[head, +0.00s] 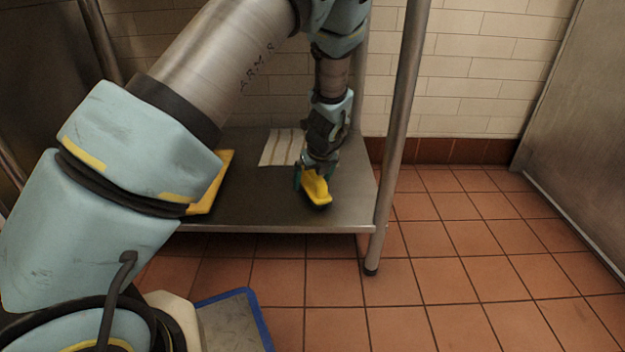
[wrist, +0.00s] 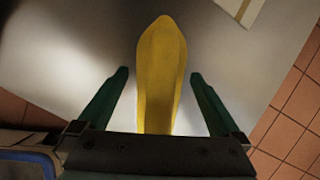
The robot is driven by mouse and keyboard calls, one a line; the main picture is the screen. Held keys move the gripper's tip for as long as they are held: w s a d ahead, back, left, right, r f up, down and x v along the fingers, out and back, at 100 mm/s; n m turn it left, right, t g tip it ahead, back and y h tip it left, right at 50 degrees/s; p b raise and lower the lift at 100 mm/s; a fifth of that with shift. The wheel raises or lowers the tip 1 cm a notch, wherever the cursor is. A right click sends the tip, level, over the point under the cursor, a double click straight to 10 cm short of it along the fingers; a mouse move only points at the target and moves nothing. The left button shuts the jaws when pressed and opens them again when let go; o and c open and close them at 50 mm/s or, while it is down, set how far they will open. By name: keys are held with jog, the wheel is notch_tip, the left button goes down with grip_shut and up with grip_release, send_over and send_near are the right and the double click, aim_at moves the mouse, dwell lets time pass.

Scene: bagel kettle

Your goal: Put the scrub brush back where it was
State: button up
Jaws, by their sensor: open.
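The scrub brush (head: 316,188) is yellow and lies on the lower metal shelf (head: 260,206), near its right front corner. It also shows in the wrist view (wrist: 162,75), its long yellow body running between my fingers. My gripper (head: 312,178) is right at the brush from above. In the wrist view my gripper (wrist: 160,95) is open, with one green finger on each side of the brush and a gap on both sides. The lower end of the brush is hidden behind the gripper body.
A white cloth with stripes (head: 282,147) lies on the shelf behind the brush. A yellow object (head: 212,183) lies at the left, partly behind my arm. A metal leg (head: 396,140) stands right of the brush. The tiled floor (head: 470,250) to the right is clear.

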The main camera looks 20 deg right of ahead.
jog(key=p+v, duration=0.5)
jog(key=v, duration=0.7)
jog(key=shift+r+p, duration=0.1)
jog(key=shift+p, duration=0.25)
jog(key=w+a+r+n+g, duration=0.1)
jog(key=a+r+n, duration=0.2)
jog(key=a+n, duration=0.55)
jog(key=w+a+r+n+g, duration=0.1)
jog(key=w+a+r+n, duration=0.15)
jog(key=a+n, duration=0.6)
jog(key=s+a+r+n, duration=0.1)
jog(key=s+a+n, duration=0.2)
jog(key=a+n, duration=0.3)
jog(key=s+a+r+n, duration=0.2)
jog(key=s+a+n, duration=0.1)
jog(key=a+n, duration=0.3)
jog(key=s+a+r+n+g, duration=0.1)
jog(key=s+a+r+n, duration=0.1)
jog(key=a+n, duration=0.4)
jog(key=shift+s+a, duration=0.75)
jog(key=shift+s, duration=0.1)
notch_tip(320, 180, up, 47)
jog(key=p, duration=4.7)
